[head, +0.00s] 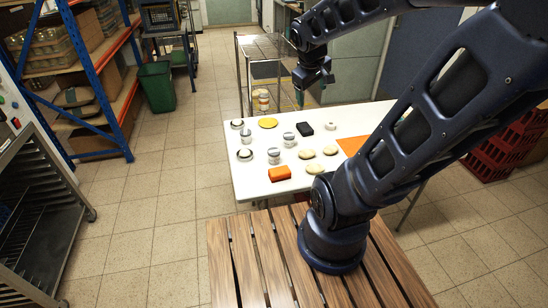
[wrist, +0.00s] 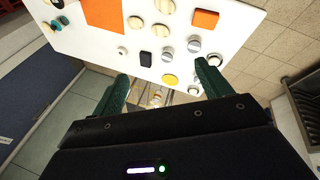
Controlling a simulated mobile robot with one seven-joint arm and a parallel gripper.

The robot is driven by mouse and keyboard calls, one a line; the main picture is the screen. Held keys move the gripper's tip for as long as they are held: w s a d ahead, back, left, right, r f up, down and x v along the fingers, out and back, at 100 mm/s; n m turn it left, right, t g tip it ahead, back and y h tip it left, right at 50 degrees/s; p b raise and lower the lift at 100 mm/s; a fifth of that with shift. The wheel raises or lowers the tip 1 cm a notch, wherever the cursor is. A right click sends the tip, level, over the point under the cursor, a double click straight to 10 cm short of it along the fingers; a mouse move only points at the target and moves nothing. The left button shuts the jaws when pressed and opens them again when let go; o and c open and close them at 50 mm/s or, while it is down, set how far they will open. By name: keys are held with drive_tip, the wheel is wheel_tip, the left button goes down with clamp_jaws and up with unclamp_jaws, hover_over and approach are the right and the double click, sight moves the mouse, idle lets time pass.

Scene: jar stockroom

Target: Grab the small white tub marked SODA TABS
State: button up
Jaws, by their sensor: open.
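Several small pale tubs with grey bands stand on the white table. In the head view one is at the middle (head: 289,139), one nearer the front (head: 274,155) and one to the left (head: 246,136). Their print is too small to read, so I cannot tell which is marked SODA TABS. The wrist view shows the middle tub (wrist: 167,55) and the front tub (wrist: 194,45). My gripper (head: 311,92) is open and empty, above and beyond the far table edge. Its green fingers (wrist: 163,84) are spread apart, touching nothing.
A yellow disc (head: 267,123), a black box (head: 305,128) and an orange block (head: 279,174) share the white table (head: 240,185) with round beige pieces (head: 307,154). A wire rack (head: 263,50) stands behind it. My arm covers the table's right part.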

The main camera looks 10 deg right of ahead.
drive_tip(key=w+f+n+h, duration=0.2)
drive_tip(key=w+f+n, duration=0.3)
drive_tip(key=w, duration=0.2)
drive_tip(key=n+y, duration=0.1)
drive_tip(key=n, duration=1.7)
approach(274, 151)
drive_tip(key=d, duration=0.1)
drive_tip(key=shift+a+x, duration=0.15)
drive_tip(key=shift+x, duration=1.8)
drive_tip(key=shift+a+x, duration=0.2)
drive_tip(key=shift+x, duration=1.75)
drive_tip(key=shift+a+x, duration=0.15)
drive_tip(key=shift+x, duration=1.8)
drive_tip(key=shift+f, duration=0.15)
drive_tip(key=shift+c, duration=0.3)
drive_tip(key=c, duration=1.1)
